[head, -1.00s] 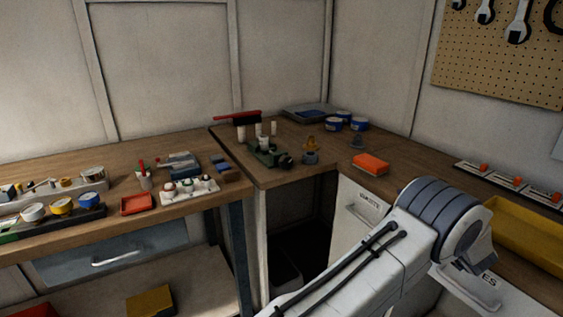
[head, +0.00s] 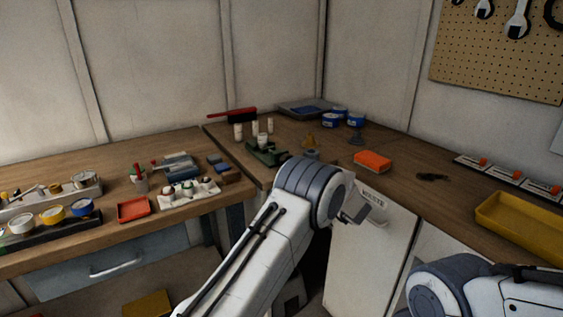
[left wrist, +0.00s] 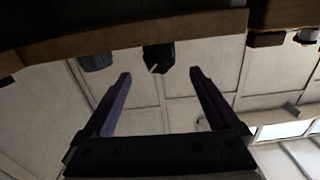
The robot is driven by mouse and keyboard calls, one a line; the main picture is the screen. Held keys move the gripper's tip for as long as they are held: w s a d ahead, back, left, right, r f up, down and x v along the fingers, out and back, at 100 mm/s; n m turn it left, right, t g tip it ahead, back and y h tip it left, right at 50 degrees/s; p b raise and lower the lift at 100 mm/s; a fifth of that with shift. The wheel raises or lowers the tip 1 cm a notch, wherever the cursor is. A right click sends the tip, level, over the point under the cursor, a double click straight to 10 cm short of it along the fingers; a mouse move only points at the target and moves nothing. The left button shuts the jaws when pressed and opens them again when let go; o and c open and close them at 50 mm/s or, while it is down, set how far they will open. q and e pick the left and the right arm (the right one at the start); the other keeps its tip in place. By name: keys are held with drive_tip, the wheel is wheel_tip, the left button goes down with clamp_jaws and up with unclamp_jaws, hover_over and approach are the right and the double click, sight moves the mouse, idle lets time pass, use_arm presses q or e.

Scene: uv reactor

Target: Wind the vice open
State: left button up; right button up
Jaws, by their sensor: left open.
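The small green vice (head: 266,153) stands on the corner bench near its front edge, with a white cup-like piece at it. My left arm reaches up in front of that edge and hides part of the vice's right end in the head view. In the left wrist view my left gripper (left wrist: 160,74) is open and empty, its two dark fingers wide apart. A dark knob-like part (left wrist: 158,57) shows beyond the fingertips, apart from them; I cannot tell for sure that it belongs to the vice. My right arm shows at the lower right; its gripper is out of view.
A brown cone-shaped piece (head: 311,141) stands right of the vice, partly behind my left arm. An orange block (head: 372,160) and a yellow tray (head: 522,219) are on the right bench.

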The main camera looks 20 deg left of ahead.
use_arm(q)
drive_tip(key=x, duration=0.7)
drive_tip(key=shift+a, duration=0.1)
drive_tip(key=c, duration=1.4)
